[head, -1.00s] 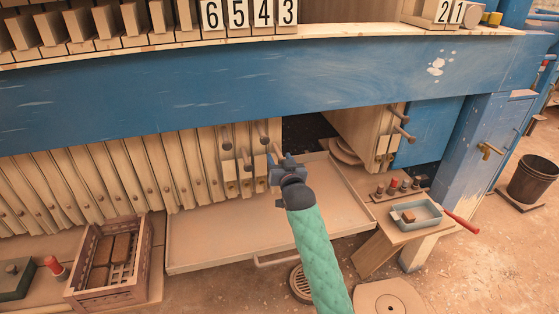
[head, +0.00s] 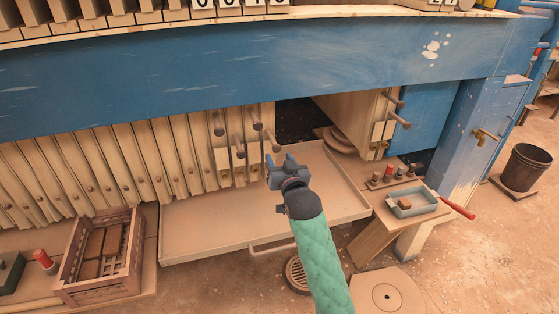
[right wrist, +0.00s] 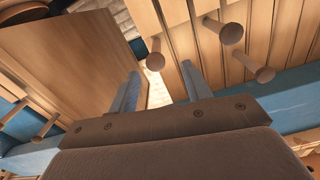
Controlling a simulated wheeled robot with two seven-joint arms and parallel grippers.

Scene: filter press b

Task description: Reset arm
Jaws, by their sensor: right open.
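My right arm, in a green quilted sleeve, reaches in from the bottom of the head view. Its right gripper (head: 283,163) is open with nothing between its fingers, over the tray and just right of the nearest wooden plates and their round pegs. In the right wrist view the two fingers (right wrist: 160,88) stand apart. Round wooden pegs (right wrist: 230,33) are close beyond the right finger, and a broad wooden panel (right wrist: 75,65) is to the left. I cannot tell whether a finger touches a peg. My left gripper is not in view.
Wooden plates (head: 110,165) hang in a row under a blue beam (head: 200,85). A shallow tray (head: 215,225) lies below. At right, a small table holds a blue-grey tray (head: 415,213) and a red-handled tool (head: 457,206). A brick crate (head: 75,245) stands at left.

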